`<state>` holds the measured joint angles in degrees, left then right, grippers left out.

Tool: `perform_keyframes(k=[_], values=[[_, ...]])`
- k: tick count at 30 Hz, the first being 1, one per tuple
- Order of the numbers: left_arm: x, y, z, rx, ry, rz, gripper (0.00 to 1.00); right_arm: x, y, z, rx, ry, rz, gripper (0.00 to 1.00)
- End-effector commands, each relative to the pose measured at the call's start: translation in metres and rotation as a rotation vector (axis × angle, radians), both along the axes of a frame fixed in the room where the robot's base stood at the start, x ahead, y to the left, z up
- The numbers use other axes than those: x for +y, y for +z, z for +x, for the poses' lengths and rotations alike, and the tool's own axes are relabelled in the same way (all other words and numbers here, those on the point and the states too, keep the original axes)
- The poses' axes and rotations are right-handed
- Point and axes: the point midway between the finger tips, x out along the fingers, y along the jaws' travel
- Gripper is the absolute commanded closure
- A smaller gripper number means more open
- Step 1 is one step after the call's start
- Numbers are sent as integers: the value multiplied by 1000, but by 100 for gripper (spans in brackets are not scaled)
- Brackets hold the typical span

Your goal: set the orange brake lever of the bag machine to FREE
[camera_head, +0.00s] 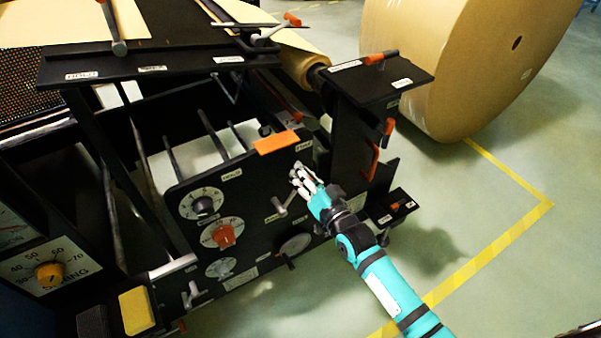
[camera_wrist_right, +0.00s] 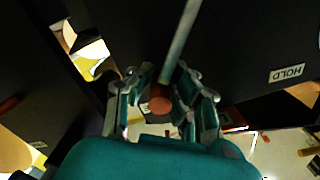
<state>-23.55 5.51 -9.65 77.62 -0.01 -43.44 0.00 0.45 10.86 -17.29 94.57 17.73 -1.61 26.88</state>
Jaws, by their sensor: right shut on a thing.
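The brake lever shows in the right wrist view as a pale grey rod (camera_wrist_right: 180,40) ending in an orange-red knob (camera_wrist_right: 158,103). My right gripper (camera_wrist_right: 158,92) is shut on the lever, with a finger on each side of the knob end. In the head view my right gripper (camera_head: 303,180) is at the upper right of the bag machine's black front panel (camera_head: 255,195), and its fingers hide the knob. A HOLD label (camera_wrist_right: 287,73) is to the right of the rod in the wrist view. My left gripper is not in view.
The panel carries several dials, including a red knob (camera_head: 224,236), and an orange block (camera_head: 278,142) on its top edge. A black post with orange handles (camera_head: 373,160) stands right of the gripper. A large kraft roll (camera_head: 460,60) is behind. Green floor is clear at right.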

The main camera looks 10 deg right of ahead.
Motion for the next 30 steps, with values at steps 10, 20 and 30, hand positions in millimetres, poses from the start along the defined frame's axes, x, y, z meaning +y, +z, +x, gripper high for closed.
perform_keyframes(k=[10,20,30], values=[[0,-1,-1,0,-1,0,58,-1,-4,0,9,0,8,100],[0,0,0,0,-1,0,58,-1,-3,0,8,-1,7,59],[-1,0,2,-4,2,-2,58,-4,-3,-9,8,-1,7,59]])
